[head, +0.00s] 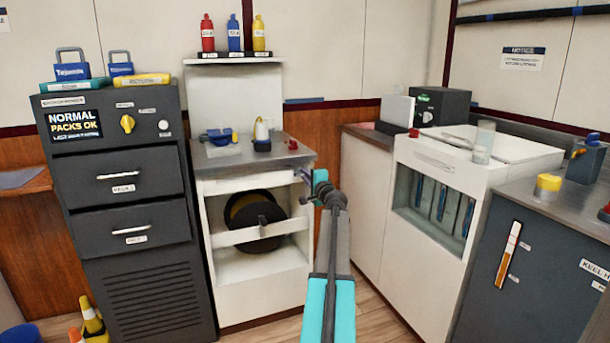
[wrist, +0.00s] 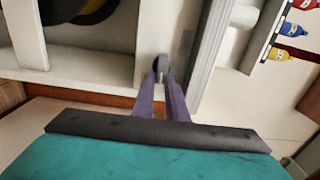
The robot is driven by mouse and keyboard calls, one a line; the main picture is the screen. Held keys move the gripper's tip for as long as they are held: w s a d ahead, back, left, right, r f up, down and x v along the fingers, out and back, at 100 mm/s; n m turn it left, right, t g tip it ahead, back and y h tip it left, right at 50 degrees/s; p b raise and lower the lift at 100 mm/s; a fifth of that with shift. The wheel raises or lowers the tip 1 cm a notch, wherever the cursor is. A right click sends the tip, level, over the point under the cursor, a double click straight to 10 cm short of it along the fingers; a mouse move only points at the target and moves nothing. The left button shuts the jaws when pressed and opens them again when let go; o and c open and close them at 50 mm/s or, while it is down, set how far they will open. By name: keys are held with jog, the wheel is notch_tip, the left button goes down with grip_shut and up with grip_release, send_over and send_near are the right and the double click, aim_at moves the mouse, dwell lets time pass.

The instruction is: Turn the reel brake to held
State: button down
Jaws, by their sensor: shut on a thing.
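The cable reel (head: 252,212) sits inside the open front of a white cabinet, behind a white crossbar. Part of it shows at the upper left of the wrist view (wrist: 75,8). My gripper (head: 304,177) is at the right front post of this cabinet, just below its metal top. In the wrist view its two purple fingers (wrist: 161,76) are closed around a small dark lever, which looks like the reel brake (wrist: 161,62). The fingers hide most of the lever, so its setting cannot be read. My arm hides the lever in the head view.
A red knob (head: 293,144), a blue tool (head: 218,135) and a white-topped item (head: 261,134) stand on the metal top. A dark drawer cabinet (head: 115,165) stands left. A white unit with a glass front (head: 435,205) stands right. Bottles (head: 233,35) line the shelf above.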

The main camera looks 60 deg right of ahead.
jog(key=shift+w+a+r, duration=0.1)
jog(key=shift+w+a, duration=0.05)
jog(key=shift+w, duration=0.15)
jog(key=c, duration=1.8)
grip_release()
jog(key=shift+o, duration=0.2)
jog(key=shift+s, duration=0.1)
jog(key=shift+s, duration=0.15)
